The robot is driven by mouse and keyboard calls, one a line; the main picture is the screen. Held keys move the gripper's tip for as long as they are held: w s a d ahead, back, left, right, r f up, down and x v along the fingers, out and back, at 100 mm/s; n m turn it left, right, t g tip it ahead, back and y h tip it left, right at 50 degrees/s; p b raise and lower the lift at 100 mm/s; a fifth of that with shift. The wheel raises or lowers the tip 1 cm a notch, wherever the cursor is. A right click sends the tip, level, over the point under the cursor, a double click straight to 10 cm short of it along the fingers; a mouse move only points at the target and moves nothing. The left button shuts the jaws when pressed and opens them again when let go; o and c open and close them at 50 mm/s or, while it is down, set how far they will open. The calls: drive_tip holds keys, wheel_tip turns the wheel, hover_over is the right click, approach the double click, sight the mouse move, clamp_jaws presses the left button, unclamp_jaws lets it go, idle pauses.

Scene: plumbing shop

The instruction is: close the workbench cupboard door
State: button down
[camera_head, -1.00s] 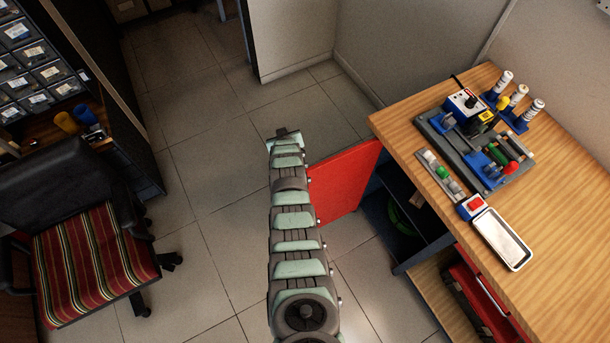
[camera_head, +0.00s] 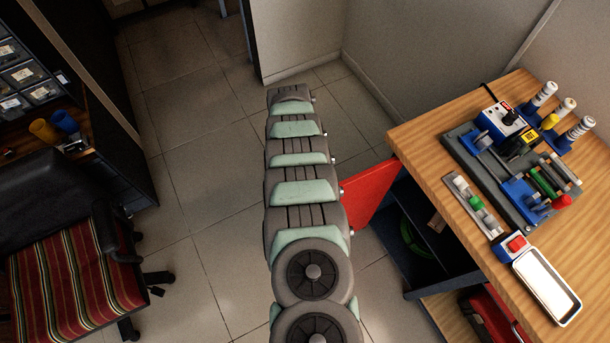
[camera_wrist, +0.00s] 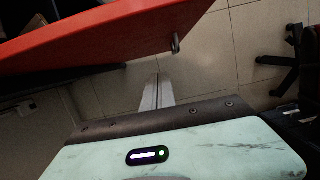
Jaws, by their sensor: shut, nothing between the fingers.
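The red cupboard door (camera_head: 368,197) stands open, swung out from the workbench (camera_head: 440,170) into the aisle. My arm hides its outer part in the head view. In the wrist view the red door (camera_wrist: 110,38) fills the upper left, with a small metal handle (camera_wrist: 176,44) near its free end. My gripper (camera_wrist: 157,88) is shut and empty, below the handle in the picture and apart from the door. My gripper is hidden behind my arm in the head view. The open cupboard (camera_head: 415,225) shows a dark inside with a green coiled thing.
Tools and fittings (camera_head: 515,150) and a white tray (camera_head: 546,286) lie on the bench top. A striped chair (camera_head: 75,260) stands at the left beside a drawer cabinet (camera_head: 30,80). The tiled floor between chair and bench is clear.

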drive_tip(key=s+d+f+p, duration=0.2)
drive_tip(key=s+f, duration=0.3)
drive_tip(key=f, duration=0.2)
drive_tip(key=shift+s+f+p, duration=0.15)
drive_tip(key=shift+f+p, duration=0.05)
drive_tip(key=shift+p, duration=0.1)
drive_tip(key=shift+s, duration=0.1)
idle(0.6)
